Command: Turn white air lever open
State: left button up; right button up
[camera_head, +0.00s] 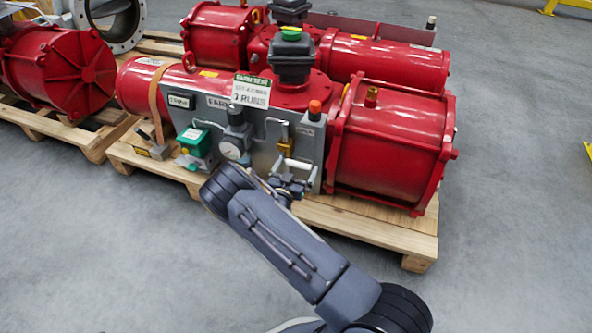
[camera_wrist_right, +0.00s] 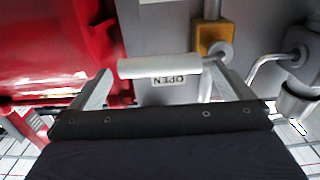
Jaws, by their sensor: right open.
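The white air lever (camera_wrist_right: 160,67) lies straight across the right wrist view, in front of a grey panel. An upside-down OPEN label (camera_wrist_right: 177,80) shows just below it in the picture. My right gripper (camera_wrist_right: 159,72) is open, with one finger near each end of the lever; I cannot tell whether either finger touches it. In the head view the white lever (camera_head: 300,165) shows small, low on the panel, and my right gripper (camera_head: 289,187) is right at it, partly behind my arm. My left gripper is not in view.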

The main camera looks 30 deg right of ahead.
jog(key=c, duration=1.4)
jog(key=shift+o, duration=0.2)
